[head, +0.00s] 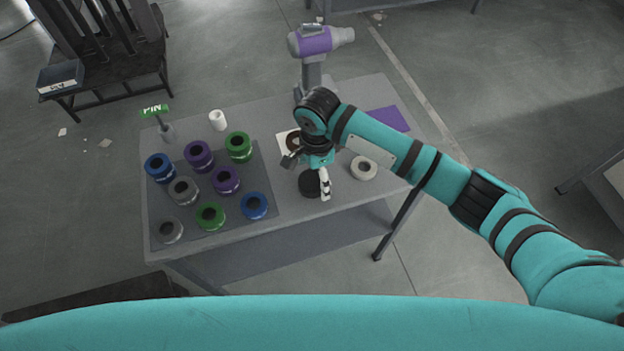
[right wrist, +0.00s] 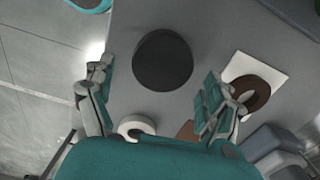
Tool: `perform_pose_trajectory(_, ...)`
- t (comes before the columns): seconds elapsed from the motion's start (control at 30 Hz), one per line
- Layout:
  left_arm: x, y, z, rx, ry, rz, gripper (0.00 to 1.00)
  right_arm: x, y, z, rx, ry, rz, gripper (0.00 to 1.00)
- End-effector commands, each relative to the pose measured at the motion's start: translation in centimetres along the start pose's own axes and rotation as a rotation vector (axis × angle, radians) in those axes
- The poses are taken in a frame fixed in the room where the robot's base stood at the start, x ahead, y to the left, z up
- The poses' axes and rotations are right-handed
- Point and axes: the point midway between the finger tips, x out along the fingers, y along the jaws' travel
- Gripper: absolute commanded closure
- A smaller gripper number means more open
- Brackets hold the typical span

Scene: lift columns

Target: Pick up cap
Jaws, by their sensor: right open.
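A black round cap (head: 310,186) lies on the grey table (head: 330,100) near its front edge, right of the dark mat. In the right wrist view the cap (right wrist: 162,60) is a dark disc ahead of the fingers, roughly between their lines. My right gripper (head: 307,172) is open above the cap, with one finger overlapping its right side in the head view. My left gripper is not in view.
A white ring (head: 363,168) lies right of the cap. A brown ring (right wrist: 250,93) sits on a white square. A dark mat (head: 265,190) holds several coloured rings at left. A purple-grey device (head: 320,41) stands at the back, near a purple sheet (head: 387,119).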

Motion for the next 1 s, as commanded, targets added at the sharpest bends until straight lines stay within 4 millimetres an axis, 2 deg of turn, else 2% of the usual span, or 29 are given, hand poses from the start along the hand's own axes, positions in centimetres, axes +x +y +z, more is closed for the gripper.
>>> perform_pose_trajectory(0.13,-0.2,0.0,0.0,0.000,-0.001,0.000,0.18,1.7,0.0,0.0,0.000,0.000,0.000,0.13)
perform_pose_trajectory(0.4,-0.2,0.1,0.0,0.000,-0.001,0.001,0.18,2.1,0.0,0.0,0.000,0.000,-0.001,0.13)
perform_pose_trajectory(0.83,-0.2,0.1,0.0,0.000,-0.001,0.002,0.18,2.0,0.0,0.0,0.000,0.000,-0.001,0.68)
perform_pose_trajectory(0.87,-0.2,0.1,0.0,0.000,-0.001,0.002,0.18,2.0,0.0,0.0,0.000,0.000,-0.001,0.71)
perform_pose_trajectory(1.0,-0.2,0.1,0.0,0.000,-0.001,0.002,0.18,2.0,0.0,0.0,-0.001,0.000,-0.002,0.71)
